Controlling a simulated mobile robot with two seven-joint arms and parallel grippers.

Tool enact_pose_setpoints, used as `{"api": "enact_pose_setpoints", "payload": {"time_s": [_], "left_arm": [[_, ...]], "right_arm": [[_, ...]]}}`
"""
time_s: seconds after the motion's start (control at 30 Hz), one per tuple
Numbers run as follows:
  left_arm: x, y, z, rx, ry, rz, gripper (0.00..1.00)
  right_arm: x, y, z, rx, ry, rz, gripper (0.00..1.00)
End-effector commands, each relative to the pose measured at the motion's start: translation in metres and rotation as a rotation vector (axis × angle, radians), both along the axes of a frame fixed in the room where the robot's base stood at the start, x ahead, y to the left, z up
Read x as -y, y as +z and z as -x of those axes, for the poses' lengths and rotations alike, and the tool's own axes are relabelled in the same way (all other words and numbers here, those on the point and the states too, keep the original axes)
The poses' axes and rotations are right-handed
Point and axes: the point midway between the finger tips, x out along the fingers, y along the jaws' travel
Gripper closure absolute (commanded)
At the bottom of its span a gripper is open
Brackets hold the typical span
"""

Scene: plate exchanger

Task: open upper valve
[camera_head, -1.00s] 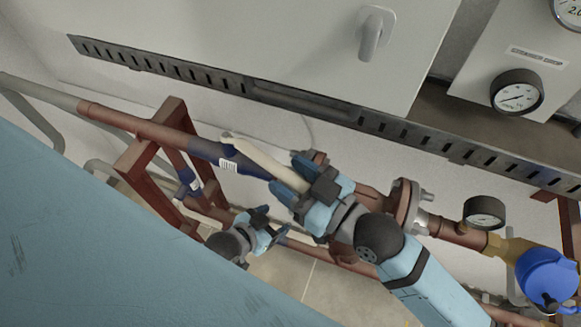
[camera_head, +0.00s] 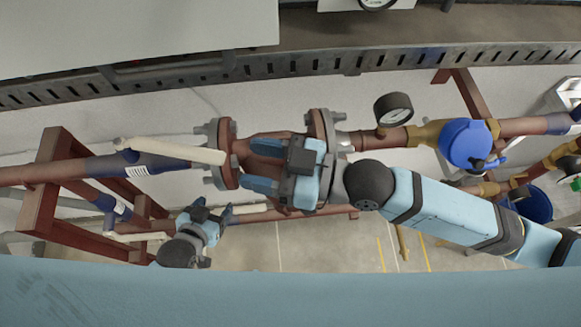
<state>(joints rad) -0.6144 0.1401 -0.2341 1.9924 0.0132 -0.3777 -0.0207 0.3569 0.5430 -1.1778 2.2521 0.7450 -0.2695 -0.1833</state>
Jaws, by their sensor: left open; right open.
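My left gripper (camera_head: 212,211) is open below, near the lower pipe. A lower cream lever (camera_head: 138,237) shows left of it, and part of the lower pipe is hidden.
Bolted flanges (camera_head: 219,150) stand behind my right gripper. A pressure gauge (camera_head: 393,109) and a blue-capped fitting (camera_head: 467,142) are to the right. A red-brown frame (camera_head: 47,185) stands at left. A slotted metal rail (camera_head: 290,66) runs behind. Floor shows below the pipes.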

Motion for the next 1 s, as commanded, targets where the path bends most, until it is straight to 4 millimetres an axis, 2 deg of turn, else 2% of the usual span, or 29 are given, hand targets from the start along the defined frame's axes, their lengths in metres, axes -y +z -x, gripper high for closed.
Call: {"api": "enact_pose_setpoints", "payload": {"time_s": [0.1, 0.3, 0.7, 0.93, 1.0], "left_arm": [[0.0, -0.008, 0.0, 0.001, -0.001, 0.001, 0.32], [0.001, -0.012, 0.0, 0.002, -0.001, 0.001, 0.32], [0.001, -0.012, 0.0, 0.002, -0.001, 0.001, 0.32], [0.001, -0.012, 0.0, 0.002, -0.001, 0.001, 0.32], [0.0, -0.013, -0.001, 0.004, 0.0, 0.0, 0.32]], "right_arm": [[0.022, -0.003, 0.004, 0.002, 0.0, 0.004, 0.48], [0.042, -0.002, 0.007, 0.001, 0.0, 0.002, 0.48], [0.048, 0.0, 0.009, 0.0, 0.0, 0.0, 0.48], [0.048, 0.0, 0.009, 0.0, 0.0, 0.0, 1.0], [0.047, 0.0, 0.008, 0.0, 0.001, 0.001, 1.0]]}}
